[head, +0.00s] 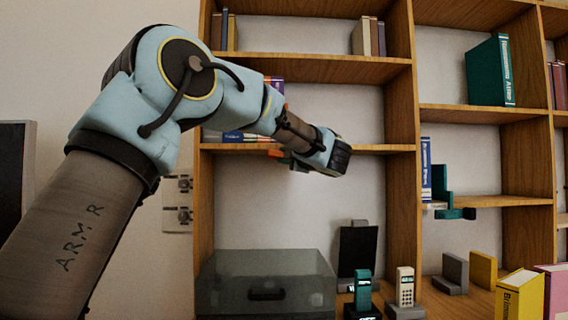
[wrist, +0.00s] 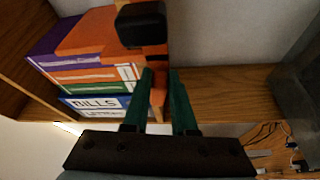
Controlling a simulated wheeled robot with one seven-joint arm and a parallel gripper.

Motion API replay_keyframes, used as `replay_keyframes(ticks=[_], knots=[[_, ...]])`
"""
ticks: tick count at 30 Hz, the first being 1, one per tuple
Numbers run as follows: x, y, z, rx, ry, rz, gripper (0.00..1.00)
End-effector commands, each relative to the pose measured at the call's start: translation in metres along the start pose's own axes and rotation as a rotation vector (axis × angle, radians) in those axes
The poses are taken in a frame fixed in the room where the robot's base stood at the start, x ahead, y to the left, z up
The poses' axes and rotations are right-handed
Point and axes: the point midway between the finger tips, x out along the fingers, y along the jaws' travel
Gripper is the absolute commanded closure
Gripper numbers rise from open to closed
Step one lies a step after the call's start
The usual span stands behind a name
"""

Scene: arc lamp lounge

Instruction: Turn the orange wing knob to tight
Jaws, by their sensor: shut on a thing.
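The orange wing knob (wrist: 158,96) shows in the wrist view as a small orange piece between the two green fingers of my gripper (wrist: 161,74). My gripper is shut on it. The fingers hide most of the knob, and I cannot read any mark for loose or tight. A black rounded part (wrist: 140,24) stands just beyond the fingertips. In the head view my arm reaches to the bookshelf, and a bit of orange (head: 275,153) shows beside my gripper, just below the shelf board. The fingers are hard to make out there.
Boxes or binders (wrist: 98,75) lie stacked close to the left of the fingers in the wrist view. The shelf board (head: 345,148) runs right by my gripper. Below are a grey case (head: 265,282), a dark panel (head: 357,250) and two handsets. The compartment's middle is free.

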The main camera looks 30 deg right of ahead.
Motion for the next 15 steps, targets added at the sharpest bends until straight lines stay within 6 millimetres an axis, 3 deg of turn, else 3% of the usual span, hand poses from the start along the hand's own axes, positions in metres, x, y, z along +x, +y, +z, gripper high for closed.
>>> replay_keyframes(ticks=[15], knots=[[0.0006,0.0040,-0.0009,-0.192,0.001,-0.081,1.00]])
